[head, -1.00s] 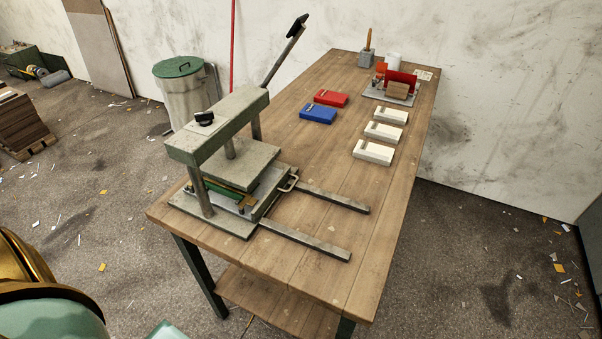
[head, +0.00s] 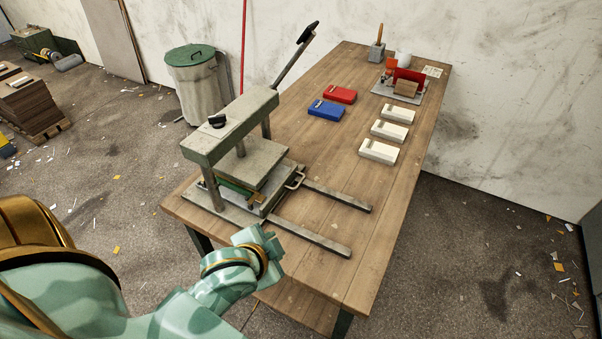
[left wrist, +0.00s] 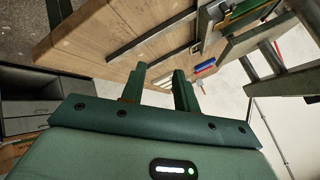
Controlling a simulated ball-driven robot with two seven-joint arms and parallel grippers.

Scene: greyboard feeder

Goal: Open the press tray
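The grey press (head: 232,135) stands at the near left end of the wooden table. Its tray sits under the pressing plate, and its loop handle (head: 296,181) faces right between two metal rails (head: 310,236). My left arm reaches in from the lower left in the head view, with its hand end (head: 262,246) in front of the press's near corner; the fingers cannot be made out there. In the left wrist view my left gripper (left wrist: 159,72) has its two fingers apart, with nothing between them. The rails (left wrist: 150,40) show beyond the fingers. My right gripper is not in view.
The table (head: 345,215) also holds a red box (head: 340,94), a blue box (head: 327,110) and three white boxes (head: 378,151). A small fixture (head: 405,85) stands at the far end. The table is clear right of the rails. The press lever (head: 296,55) rises behind.

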